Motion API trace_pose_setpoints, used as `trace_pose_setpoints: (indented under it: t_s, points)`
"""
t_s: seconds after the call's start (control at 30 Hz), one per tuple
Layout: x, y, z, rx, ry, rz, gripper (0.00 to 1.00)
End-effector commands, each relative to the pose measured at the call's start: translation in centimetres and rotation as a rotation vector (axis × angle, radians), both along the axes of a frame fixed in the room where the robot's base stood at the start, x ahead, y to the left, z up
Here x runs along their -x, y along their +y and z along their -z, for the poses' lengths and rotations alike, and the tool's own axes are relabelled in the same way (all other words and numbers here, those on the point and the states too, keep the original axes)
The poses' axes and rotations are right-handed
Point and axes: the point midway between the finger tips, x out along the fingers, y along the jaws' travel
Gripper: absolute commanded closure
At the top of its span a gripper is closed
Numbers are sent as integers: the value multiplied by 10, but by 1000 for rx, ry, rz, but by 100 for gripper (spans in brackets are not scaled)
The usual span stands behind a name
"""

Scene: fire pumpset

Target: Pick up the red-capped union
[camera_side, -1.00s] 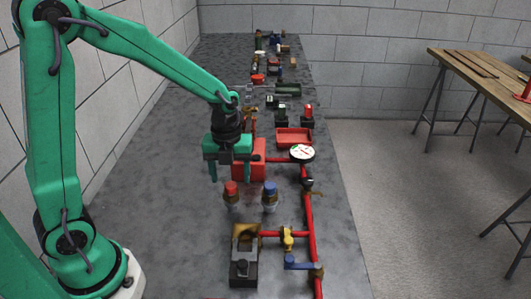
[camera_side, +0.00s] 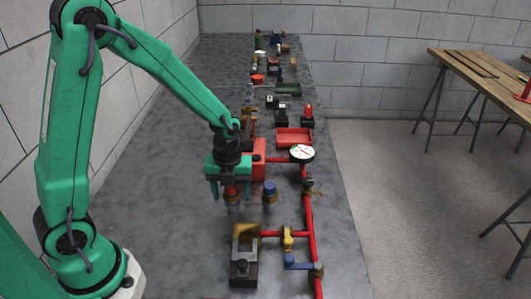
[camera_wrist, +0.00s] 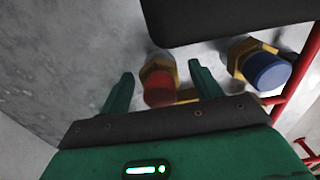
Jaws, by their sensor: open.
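The red-capped union (camera_side: 231,191) stands upright on the grey bench, with its top partly hidden by my gripper in the side view. My gripper (camera_side: 232,196) is open, pointing down over it, with one finger on each side. In the wrist view the red cap (camera_wrist: 159,90) and its brass hex body lie between the two green fingers of my gripper (camera_wrist: 161,69). I cannot tell whether either finger touches it. The blue-capped union (camera_side: 270,190) stands just to the right, outside the fingers. It also shows in the wrist view (camera_wrist: 266,70).
A red pipe (camera_side: 309,220) with a white dial gauge (camera_side: 302,153) runs along the right. A dark block with a brass-coloured top (camera_side: 245,243) sits in front. A red box (camera_side: 259,150) is behind my gripper. The bench's left side is clear.

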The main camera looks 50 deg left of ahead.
Motion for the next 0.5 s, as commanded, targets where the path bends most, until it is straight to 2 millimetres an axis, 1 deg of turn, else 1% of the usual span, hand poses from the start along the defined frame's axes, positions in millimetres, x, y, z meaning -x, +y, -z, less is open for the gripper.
trace_pose_setpoints:
  t_s: [0.43,0.47,0.5]
  points:
    - [0,0,0,0,0,0,36]
    - [0,0,0,0,0,0,38]
    - [0,0,0,0,0,0,46]
